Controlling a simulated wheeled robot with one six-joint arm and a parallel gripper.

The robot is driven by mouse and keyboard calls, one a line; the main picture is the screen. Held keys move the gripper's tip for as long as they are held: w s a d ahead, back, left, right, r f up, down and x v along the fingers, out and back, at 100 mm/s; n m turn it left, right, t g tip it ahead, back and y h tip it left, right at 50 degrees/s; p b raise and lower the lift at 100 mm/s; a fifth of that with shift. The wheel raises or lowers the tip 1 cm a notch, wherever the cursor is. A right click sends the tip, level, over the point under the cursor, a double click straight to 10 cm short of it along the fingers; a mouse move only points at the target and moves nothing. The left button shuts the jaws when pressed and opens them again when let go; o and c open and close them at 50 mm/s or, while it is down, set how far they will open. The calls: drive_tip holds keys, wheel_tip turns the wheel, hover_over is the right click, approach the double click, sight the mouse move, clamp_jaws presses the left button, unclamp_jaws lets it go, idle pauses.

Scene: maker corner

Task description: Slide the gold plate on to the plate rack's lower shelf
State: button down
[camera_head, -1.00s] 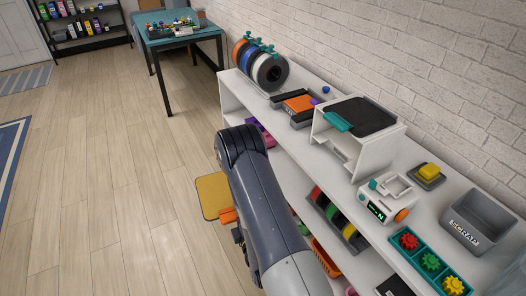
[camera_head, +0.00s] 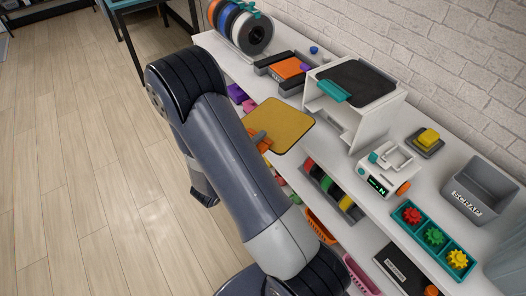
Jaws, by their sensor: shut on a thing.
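The gold plate (camera_head: 282,124) is a thin, flat, square sheet with rounded corners. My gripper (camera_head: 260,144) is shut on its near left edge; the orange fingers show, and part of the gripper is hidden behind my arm. The plate is held out level or nearly so, and in the picture it overlaps the shelf unit's front edge. The white plate rack (camera_head: 372,118) stands on the unit's top, to the right of the plate. A dark plate (camera_head: 356,83) with a teal tab (camera_head: 333,91) lies on its top level. The rack's lower shelf (camera_head: 327,120) shows little and looks empty; its inside is mostly hidden.
Left of the rack are a black and orange device (camera_head: 286,70) and filament spools (camera_head: 242,28). Right of it are a white scale (camera_head: 389,166), a teal gear tray (camera_head: 408,226) and a scrap bin (camera_head: 481,190). The floor at left is clear.

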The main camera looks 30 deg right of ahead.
sight(264, 153)
drive_tip(key=s+m+g, duration=0.1)
drive_tip(key=s+m+g+h, duration=0.1)
drive_tip(key=g, duration=0.1)
drive_tip(key=s+m+g, duration=0.1)
drive_tip(key=shift+s+a+f+g, duration=0.1)
drive_tip(key=shift+s+a+g, duration=0.25)
drive_tip(key=shift+g, duration=0.05)
drive_tip(key=shift+s+d, duration=0.15)
drive_tip(key=shift+w+d+b, duration=0.35)
drive_tip(key=shift+d+b, duration=0.5)
drive_tip(key=shift+d, duration=3.3)
drive_tip(key=shift+w+d+b, duration=0.4)
drive_tip(key=shift+d+b, duration=0.5)
drive_tip(key=shift+d, duration=3.3)
drive_tip(key=shift+w+d+b, duration=0.35)
drive_tip(key=shift+d+b, duration=0.5)
drive_tip(key=shift+d, duration=3.3)
drive_tip(key=shift+d+f+b, duration=0.2)
drive_tip(key=shift+f+b, duration=0.6)
drive_tip(key=shift+f, duration=0.5)
drive_tip(key=shift+c, duration=0.2)
unclamp_jaws()
drive_tip(key=shift+f, duration=0.25)
